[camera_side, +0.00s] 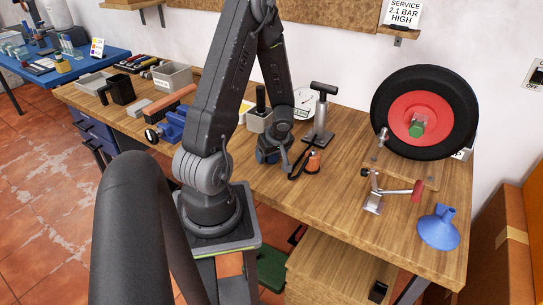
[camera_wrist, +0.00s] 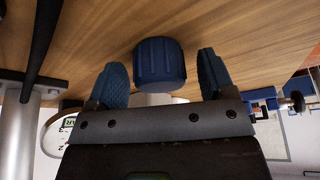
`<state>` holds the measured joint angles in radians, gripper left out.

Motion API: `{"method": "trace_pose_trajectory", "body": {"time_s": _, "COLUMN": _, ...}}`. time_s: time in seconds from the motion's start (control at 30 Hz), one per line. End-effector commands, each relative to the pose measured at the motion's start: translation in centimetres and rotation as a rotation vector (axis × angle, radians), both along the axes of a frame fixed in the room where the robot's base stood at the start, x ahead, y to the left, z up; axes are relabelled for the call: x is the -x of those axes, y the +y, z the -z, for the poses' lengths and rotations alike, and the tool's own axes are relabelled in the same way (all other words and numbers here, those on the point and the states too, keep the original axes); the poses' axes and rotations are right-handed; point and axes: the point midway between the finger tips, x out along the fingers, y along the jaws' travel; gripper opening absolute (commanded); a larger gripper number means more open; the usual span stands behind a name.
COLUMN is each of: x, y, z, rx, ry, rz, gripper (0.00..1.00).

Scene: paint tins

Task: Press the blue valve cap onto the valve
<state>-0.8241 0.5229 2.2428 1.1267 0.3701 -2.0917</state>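The ribbed dark-blue valve cap (camera_wrist: 160,63) shows in the wrist view, between the two blue finger pads of my gripper (camera_wrist: 164,80). A gap shows on each side of it, so the fingers are open and seem not to touch it. A pale round part (camera_wrist: 158,98) shows just below the cap in the picture; I cannot tell whether it is the valve or whether the cap sits on it. In the side view my gripper (camera_side: 270,155) is low over the middle of the bench, and the cap cannot be made out there.
A T-handled pump (camera_side: 320,110) and an orange item (camera_side: 313,162) stand close right of my gripper. A blue vise (camera_side: 172,127) is to the left. Further right are a wheel (camera_side: 390,95), a red-handled clamp (camera_side: 374,200) and a blue funnel (camera_side: 438,230). The front-middle bench is clear.

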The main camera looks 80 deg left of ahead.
Motion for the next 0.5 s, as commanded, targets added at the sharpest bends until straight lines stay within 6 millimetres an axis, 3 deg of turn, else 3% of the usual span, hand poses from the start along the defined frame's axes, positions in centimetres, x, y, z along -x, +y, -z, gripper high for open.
{"method": "trace_pose_trajectory", "body": {"time_s": 0.07, "x": 0.0, "y": -0.01, "z": -0.02, "rx": 0.0, "ry": 0.0, "rz": 0.0, "gripper": 0.69}}
{"method": "trace_pose_trajectory", "body": {"time_s": 0.5, "x": 0.0, "y": -0.03, "z": -0.03, "rx": 0.0, "ry": 0.0, "rz": 0.001, "gripper": 0.27}}
